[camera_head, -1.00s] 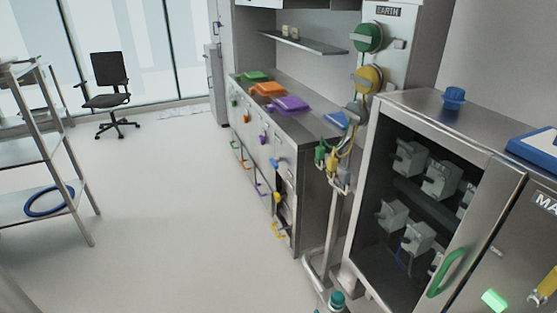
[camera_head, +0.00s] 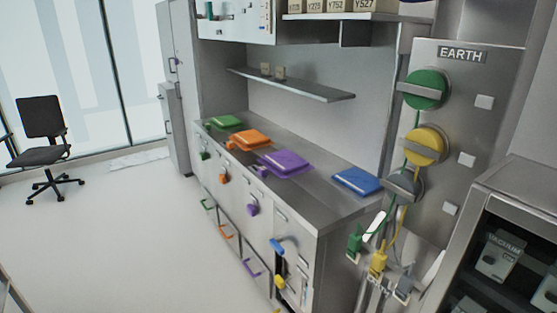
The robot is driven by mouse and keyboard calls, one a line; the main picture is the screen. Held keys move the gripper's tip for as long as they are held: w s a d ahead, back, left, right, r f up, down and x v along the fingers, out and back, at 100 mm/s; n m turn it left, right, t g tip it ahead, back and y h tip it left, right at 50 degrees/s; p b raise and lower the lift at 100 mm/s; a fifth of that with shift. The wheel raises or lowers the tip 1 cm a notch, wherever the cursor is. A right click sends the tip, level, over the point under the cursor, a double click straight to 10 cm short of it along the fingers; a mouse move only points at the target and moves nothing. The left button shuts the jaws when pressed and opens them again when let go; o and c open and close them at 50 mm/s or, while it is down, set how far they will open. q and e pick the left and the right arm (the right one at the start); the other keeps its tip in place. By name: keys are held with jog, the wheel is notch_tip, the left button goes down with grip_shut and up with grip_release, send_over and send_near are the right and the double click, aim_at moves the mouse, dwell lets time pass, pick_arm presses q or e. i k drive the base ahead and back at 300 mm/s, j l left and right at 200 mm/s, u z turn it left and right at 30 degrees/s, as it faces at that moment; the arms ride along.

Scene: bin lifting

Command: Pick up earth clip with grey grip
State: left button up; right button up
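The earth clip with the grey grip (camera_head: 403,287) hangs low at the right, beside the clip with the yellow grip (camera_head: 378,261) and the clip with the green grip (camera_head: 355,243). The clips sit on a rack below the panel marked EARTH (camera_head: 461,55). The panel carries a green knob (camera_head: 425,89), a yellow knob (camera_head: 426,146) and a grey knob (camera_head: 403,184). The lower part of the grey-grip clip is hard to make out. Neither of my grippers shows in view.
A counter with green (camera_head: 224,122), orange (camera_head: 250,139), purple (camera_head: 286,163) and blue (camera_head: 358,181) lids or trays stands left of the panel. A steel cabinet (camera_head: 520,205) with grey boxes is at the lower right. The floor (camera_head: 120,240) at left is clear up to a black chair (camera_head: 42,135).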

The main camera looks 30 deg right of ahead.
aim_at(406, 280)
jog(key=i+j+z, duration=0.1)
jog(key=i+z, duration=0.4)
jog(key=i+j+z, duration=0.3)
jog(key=i+z, duration=0.15)
jog(key=i+j+z, duration=0.1)
jog(key=z, duration=0.35)
jog(key=i+j+z, duration=0.25)
jog(key=z, duration=0.25)
jog(key=i+j+z, duration=0.15)
jog(key=z, duration=0.3)
jog(key=i+j+z, duration=0.1)
jog(key=j+z, duration=0.6)
jog(key=z, duration=0.25)
jog(key=i, duration=0.05)
